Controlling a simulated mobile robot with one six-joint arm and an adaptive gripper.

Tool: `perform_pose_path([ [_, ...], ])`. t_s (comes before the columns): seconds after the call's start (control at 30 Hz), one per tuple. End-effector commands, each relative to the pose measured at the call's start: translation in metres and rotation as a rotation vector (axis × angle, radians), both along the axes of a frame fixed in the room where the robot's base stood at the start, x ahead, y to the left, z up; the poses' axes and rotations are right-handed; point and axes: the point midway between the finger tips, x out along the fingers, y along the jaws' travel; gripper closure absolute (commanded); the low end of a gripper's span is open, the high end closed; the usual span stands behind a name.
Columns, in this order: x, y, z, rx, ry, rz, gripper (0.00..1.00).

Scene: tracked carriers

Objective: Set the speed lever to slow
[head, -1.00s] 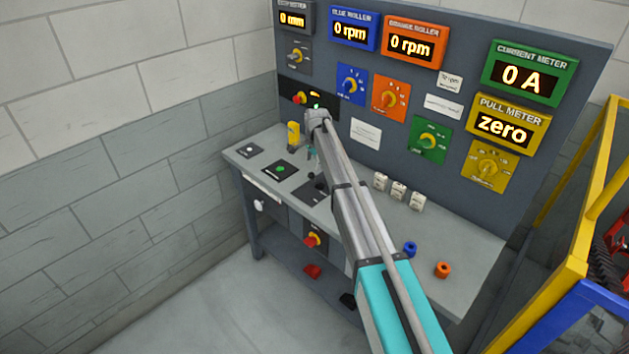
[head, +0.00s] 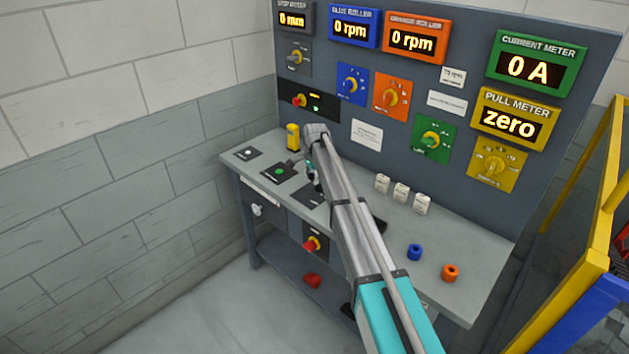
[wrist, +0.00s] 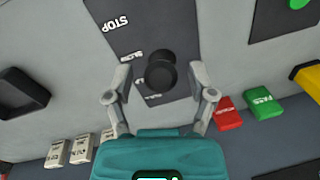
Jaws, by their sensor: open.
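The speed lever's black round knob (wrist: 160,70) stands on a dark plate (wrist: 150,25) in the wrist view. My gripper (wrist: 158,76) is open, with one finger on each side of the knob. A gap shows on both sides. In the head view my gripper (head: 315,180) is over the bench, and my arm hides the lever.
The grey bench (head: 455,245) stands against a panel of dials and meters. In the wrist view, red (wrist: 227,113) and green (wrist: 263,104) labelled blocks lie to the right, white blocks (wrist: 82,150) at lower left. A yellow block (head: 293,137) stands near the panel.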

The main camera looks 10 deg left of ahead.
Motion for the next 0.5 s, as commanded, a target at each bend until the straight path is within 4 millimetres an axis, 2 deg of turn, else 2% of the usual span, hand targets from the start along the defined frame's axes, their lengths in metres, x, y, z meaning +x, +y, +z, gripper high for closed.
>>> perform_pose_path([
  [0.37,0.0002,0.0002,-0.0020,0.000,0.000,0.000,0.29],
  [0.4,0.0002,0.0002,-0.0020,0.000,0.000,0.000,0.30],
  [0.5,0.0002,0.0002,-0.0020,0.000,0.000,0.000,0.49],
])
